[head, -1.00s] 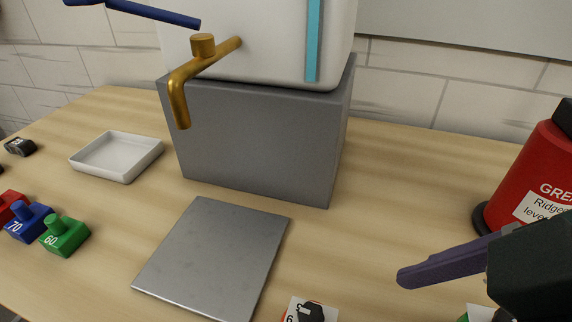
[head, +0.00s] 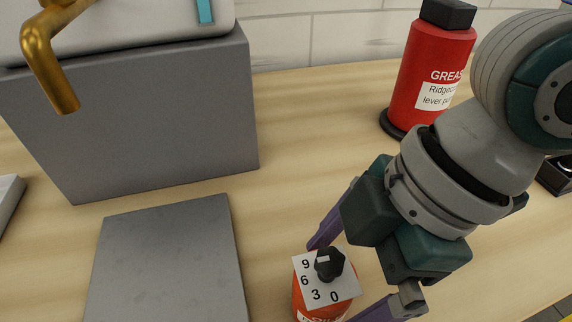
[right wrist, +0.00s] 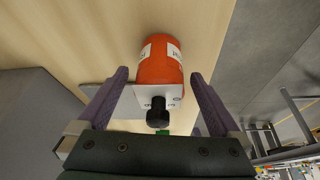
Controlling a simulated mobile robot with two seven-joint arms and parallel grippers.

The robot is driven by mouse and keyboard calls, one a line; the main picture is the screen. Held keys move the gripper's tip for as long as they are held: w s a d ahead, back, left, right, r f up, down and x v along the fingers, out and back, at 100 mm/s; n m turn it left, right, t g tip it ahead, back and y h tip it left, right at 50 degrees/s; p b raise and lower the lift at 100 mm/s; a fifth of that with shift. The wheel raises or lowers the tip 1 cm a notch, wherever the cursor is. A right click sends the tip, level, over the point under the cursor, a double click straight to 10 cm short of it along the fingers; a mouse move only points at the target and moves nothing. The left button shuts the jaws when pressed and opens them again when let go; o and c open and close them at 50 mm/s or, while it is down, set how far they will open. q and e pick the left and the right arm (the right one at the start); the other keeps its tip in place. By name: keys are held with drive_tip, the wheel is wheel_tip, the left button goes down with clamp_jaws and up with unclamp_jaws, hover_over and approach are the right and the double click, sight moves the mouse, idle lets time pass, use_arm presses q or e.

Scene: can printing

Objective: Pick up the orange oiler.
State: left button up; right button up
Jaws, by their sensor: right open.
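The orange oiler (head: 309,300) stands upright at the bottom of the head view. It has a white numbered plate on top and a black knob. It also shows in the right wrist view (right wrist: 159,68), with a white label on its side. My right gripper (head: 333,282) is open, with one purple finger on each side of the oiler. In the right wrist view the oiler lies between the two fingers (right wrist: 158,76), with gaps on both sides. The lower part of the oiler is cut off in the head view. My left gripper is not in view.
A grey metal plate (head: 165,262) lies left of the oiler. A grey block (head: 140,125) carrying a white tank with a brass tap (head: 45,50) stands behind it. A red grease bottle (head: 425,75) stands at the back right. The table between block and bottle is clear.

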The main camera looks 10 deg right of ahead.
drive_tip(key=shift+x, duration=1.15)
clamp_jaws()
